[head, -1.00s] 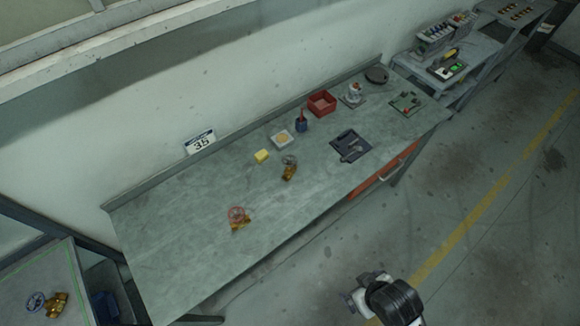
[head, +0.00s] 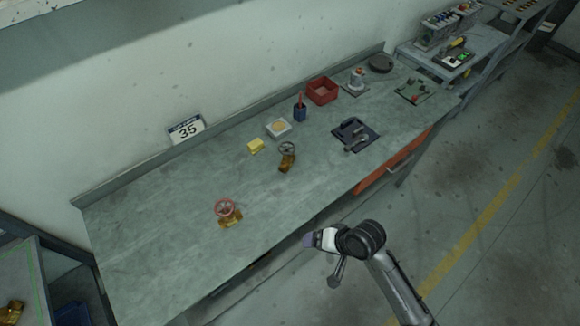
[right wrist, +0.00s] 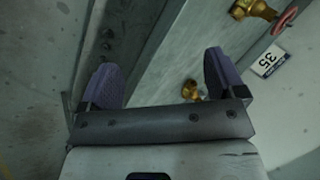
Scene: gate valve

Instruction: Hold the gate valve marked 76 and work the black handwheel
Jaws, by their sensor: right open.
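A brass gate valve with a dark handwheel (head: 287,158) lies on the grey workbench, near the middle. A second brass valve with a red handwheel (head: 228,212) lies further left on the bench. No number can be read on either valve. My right gripper (head: 309,240) is just off the bench's front edge, open and empty, apart from both valves. In the right wrist view its fingers (right wrist: 162,82) are spread wide. There a brass valve (right wrist: 190,90) shows beside the right-hand finger, partly hidden, and the red-wheel valve (right wrist: 255,10) is at the top right. My left gripper is out of view.
Behind the valves are a yellow block (head: 255,146), a white dish (head: 278,128), a blue cup (head: 299,112) and a red bin (head: 322,90). A dark tray (head: 355,135) with tools is to the right. A sign reads 35 (head: 186,129). The bench's left part is clear.

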